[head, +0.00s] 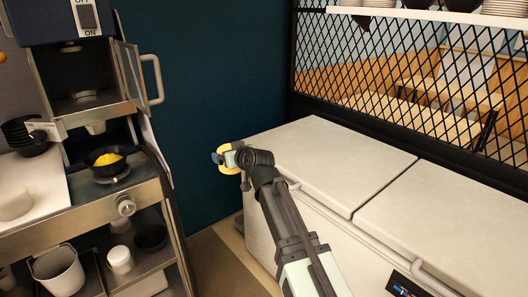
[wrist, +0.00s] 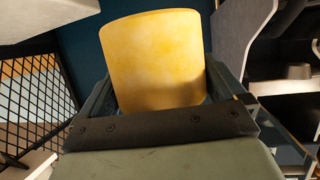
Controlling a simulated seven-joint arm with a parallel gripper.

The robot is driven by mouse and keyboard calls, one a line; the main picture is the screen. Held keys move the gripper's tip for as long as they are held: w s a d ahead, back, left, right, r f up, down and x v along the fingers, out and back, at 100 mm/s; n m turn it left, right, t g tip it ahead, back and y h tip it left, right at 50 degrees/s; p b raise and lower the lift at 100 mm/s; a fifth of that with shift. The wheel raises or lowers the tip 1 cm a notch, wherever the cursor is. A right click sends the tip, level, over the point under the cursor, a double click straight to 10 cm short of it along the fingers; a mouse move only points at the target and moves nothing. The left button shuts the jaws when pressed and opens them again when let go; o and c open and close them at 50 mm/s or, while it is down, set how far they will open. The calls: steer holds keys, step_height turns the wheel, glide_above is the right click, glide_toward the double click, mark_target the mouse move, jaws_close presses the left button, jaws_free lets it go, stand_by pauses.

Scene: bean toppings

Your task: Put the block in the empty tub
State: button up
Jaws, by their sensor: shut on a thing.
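My gripper (head: 227,159) is shut on a yellow block (wrist: 155,60). It holds the block up in the air, near the left end of the white chest. In the wrist view the block stands up between the fingers (wrist: 158,95), with its lower part hidden by the gripper. In the head view only yellow edges of the block (head: 229,171) show around the gripper. A white tub (head: 58,272) with an open top is on the lower shelf of the metal cart at the left. I cannot see all of its inside.
The cart (head: 95,205) carries a black bowl with yellow contents (head: 105,160) under a dispenser (head: 85,90) with an open door. A white container (head: 120,260) and a dark pot (head: 150,237) share the lower shelf. The white chest (head: 320,155) is on the right. Open floor lies between.

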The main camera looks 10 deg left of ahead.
steer(key=s+a+n+g+y, duration=0.2)
steer(key=s+a, duration=0.2)
steer(key=a, duration=0.4)
steer(key=s+a+n+g+y, duration=0.1)
steer(key=s+a+n, duration=0.1)
steer(key=s+a, duration=0.35)
step_height(320, 180, up, 9)
steer(key=n+g+y, duration=0.2)
steer(key=n+g, duration=0.7)
steer(key=g, duration=0.2)
glide_above(11, 203)
steer(key=w+a, duration=0.3)
steer(key=a, duration=0.2)
steer(key=shift+s+d+f, duration=0.1)
steer(key=shift+f, duration=0.95)
steer(key=shift+s+d+f, duration=0.1)
steer(key=shift+f, duration=0.95)
steer(key=shift+f, duration=0.75)
steer(key=o, duration=1)
steer(key=shift+f, duration=0.1)
